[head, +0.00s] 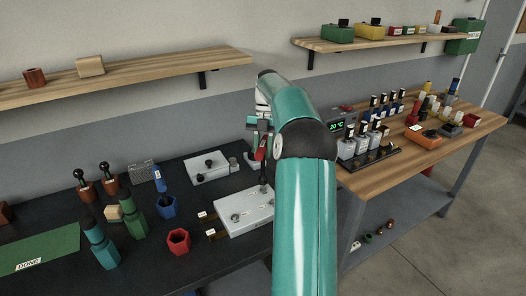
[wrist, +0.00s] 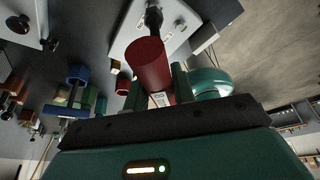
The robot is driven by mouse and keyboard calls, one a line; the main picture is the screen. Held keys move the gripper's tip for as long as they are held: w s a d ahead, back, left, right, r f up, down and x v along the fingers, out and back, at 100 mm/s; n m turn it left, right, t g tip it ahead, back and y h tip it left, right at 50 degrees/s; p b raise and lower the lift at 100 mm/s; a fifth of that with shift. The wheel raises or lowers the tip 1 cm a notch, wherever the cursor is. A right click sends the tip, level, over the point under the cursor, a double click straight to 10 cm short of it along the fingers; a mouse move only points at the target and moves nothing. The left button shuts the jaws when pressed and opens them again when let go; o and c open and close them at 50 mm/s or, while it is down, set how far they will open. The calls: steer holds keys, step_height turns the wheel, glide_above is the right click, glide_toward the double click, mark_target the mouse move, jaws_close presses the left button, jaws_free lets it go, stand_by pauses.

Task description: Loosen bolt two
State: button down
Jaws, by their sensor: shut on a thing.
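My gripper (head: 259,143) is shut on a red-handled driver (head: 260,153), which points down with its dark shaft over a light grey plate block (head: 240,222). In the wrist view the red handle (wrist: 150,62) sits between the fingers of my gripper (wrist: 155,88). Its dark shaft reaches a bolt spot on the plate (wrist: 128,30). I cannot tell whether the tip is seated in a bolt. Another bolt head (head: 235,217) shows on the plate. The small labels are too small to read, so which bolt is number two is unclear.
A second light block (head: 207,167) stands behind the plate. A green DONE mat (head: 45,249) lies far left. A wooden table (head: 440,150) with bottles stands right. My arm hides the plate's right side.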

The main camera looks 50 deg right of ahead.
steer(key=shift+r, duration=0.1)
steer(key=shift+r, duration=2.45)
